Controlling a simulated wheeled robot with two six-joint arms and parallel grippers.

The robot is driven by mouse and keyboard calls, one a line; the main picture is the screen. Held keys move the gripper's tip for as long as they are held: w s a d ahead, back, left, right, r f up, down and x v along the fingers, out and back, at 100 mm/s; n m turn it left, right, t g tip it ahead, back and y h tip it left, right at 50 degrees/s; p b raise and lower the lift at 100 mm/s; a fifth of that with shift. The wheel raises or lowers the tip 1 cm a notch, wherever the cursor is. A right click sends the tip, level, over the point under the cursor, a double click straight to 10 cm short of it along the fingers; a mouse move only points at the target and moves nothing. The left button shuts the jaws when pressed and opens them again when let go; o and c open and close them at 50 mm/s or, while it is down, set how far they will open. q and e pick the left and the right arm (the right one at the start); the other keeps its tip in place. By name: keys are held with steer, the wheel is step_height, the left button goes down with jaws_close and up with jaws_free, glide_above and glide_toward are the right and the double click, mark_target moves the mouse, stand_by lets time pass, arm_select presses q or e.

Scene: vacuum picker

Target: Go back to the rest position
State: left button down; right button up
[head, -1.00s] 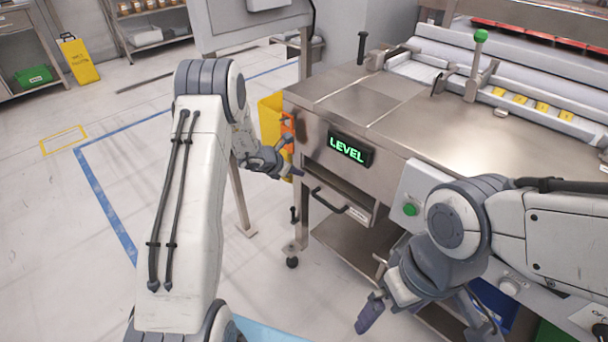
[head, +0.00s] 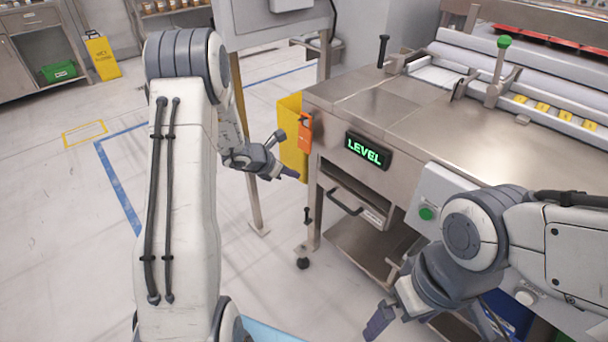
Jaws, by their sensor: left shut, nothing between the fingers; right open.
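My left gripper (head: 290,172) is shut and empty. It hangs in the air just left of the steel machine's front corner, in front of a yellow panel. My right gripper (head: 385,322) is low at the bottom right, in front of the machine, with nothing seen in it. One of its fingers shows clearly; the rest is partly hidden by my own arm. The steel machine (head: 375,103) has a lit green LEVEL display (head: 368,149) on its front.
An orange item (head: 305,132) is on the machine's left corner, close to my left gripper. A drawer with a black handle (head: 344,203) and a green button (head: 427,214) are on the front. A yellow sign (head: 102,56) stands far left. The floor at left is clear.

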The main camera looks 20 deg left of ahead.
arm_select(q)
steer(key=shift+v, duration=1.85)
steer(key=s+d+r+m+g+h, duration=0.1)
steer(key=s+d+r+m+g, duration=0.15)
steer(key=s+d+m, duration=0.4)
steer(key=s+d+r+m+g+h, duration=0.1)
steer(key=s+d+r+m, duration=0.2)
steer(key=d, duration=0.6)
steer(key=s+d+r+m+g+h, duration=0.1)
steer(key=s+d+r+m+g, duration=0.15)
steer(key=d+m, duration=0.5)
steer(key=s+d+r+m+g+y, duration=0.1)
steer(key=s+r+m+y, duration=0.15)
steer(key=s+m, duration=0.8)
steer(key=s+r+m+g+y, duration=0.1)
steer(key=s+m+y, duration=0.2)
steer(key=s+m, duration=0.8)
step_height(320, 180, up, 21)
steer(key=p, duration=2.2)
steer(key=shift+s+n, duration=0.35)
steer(key=shift+s, duration=0.05)
steer(key=shift+r+y, duration=0.15)
steer(key=shift+y, duration=0.1)
